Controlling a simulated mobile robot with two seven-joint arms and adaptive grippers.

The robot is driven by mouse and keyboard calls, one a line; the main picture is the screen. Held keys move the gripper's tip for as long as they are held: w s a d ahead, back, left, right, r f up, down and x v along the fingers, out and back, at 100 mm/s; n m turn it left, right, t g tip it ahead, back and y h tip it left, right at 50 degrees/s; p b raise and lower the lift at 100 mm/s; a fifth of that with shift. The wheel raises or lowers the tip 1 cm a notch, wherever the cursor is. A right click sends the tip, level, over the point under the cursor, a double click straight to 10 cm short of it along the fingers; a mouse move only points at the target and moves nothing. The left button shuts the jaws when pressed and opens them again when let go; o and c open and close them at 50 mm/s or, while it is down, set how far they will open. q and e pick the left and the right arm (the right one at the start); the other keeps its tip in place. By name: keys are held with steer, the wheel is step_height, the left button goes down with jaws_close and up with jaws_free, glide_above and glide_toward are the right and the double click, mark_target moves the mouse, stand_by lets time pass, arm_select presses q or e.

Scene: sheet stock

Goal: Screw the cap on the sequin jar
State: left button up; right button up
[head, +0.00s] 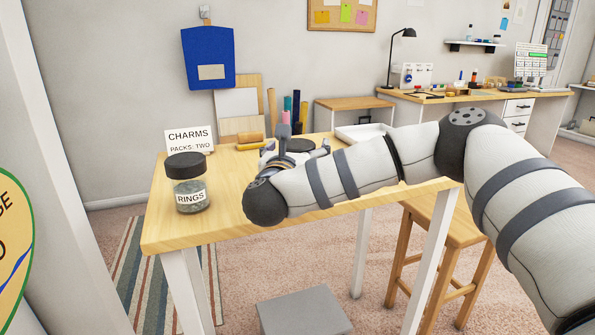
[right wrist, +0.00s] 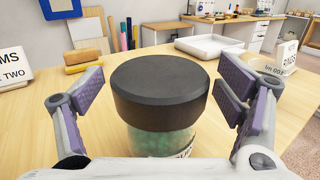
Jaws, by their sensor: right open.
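In the right wrist view a clear jar (right wrist: 160,142) with green contents stands upright on the wooden table (head: 225,212). A wide black cap (right wrist: 160,82) sits level on top of it; I cannot tell how tightly it is seated. The jar's label is almost wholly cut off. In the head view my right arm hides most of this jar. My left gripper is not in view.
A second dark-capped jar labelled RINGS (head: 188,185) stands near the table's left end, before a CHARMS sign (head: 188,138). A stool (head: 440,240) stands by the table.

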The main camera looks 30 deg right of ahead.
steer(key=c, duration=1.9)
steer(key=shift+o, duration=0.2)
steer(key=shift+r, duration=0.15)
steer(key=shift+r, duration=0.25)
step_height(320, 180, up, 3)
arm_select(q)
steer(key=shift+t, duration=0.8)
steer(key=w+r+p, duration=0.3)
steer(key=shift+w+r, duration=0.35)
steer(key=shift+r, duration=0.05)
arm_select(e)
steer(key=s+a+r, duration=0.3)
steer(key=s+r, duration=0.6)
steer(key=s, duration=0.4)
steer(key=shift+s+a, duration=0.15)
steer(key=shift+s, duration=0.15)
